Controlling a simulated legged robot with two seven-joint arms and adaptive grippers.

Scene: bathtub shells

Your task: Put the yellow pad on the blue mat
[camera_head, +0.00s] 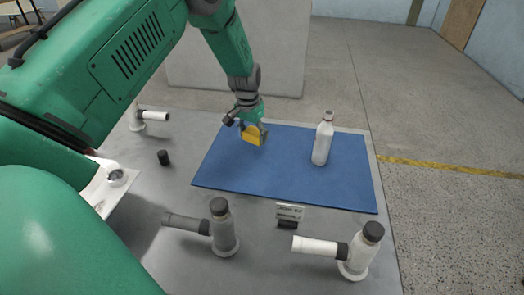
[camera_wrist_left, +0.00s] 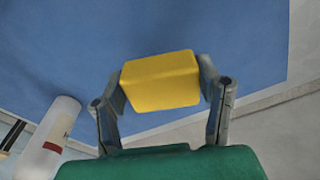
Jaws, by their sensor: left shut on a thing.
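The yellow pad (camera_head: 252,134) is a small block held in my left gripper (camera_head: 253,128), over the far left part of the blue mat (camera_head: 280,178). In the left wrist view the pad (camera_wrist_left: 160,82) sits between the two fingers of the gripper (camera_wrist_left: 162,90), which are shut on its sides. The blue mat (camera_wrist_left: 100,30) fills much of that view behind the pad. I cannot tell how far the pad is above the mat. My right gripper is not in view.
A white bottle (camera_head: 323,140) stands on the mat's right part. Grey and white pipe fittings (camera_head: 222,228) (camera_head: 358,252) stand along the table's front, with a small label stand (camera_head: 289,214) between them. A black cap (camera_head: 163,158) is left of the mat. The mat's middle is clear.

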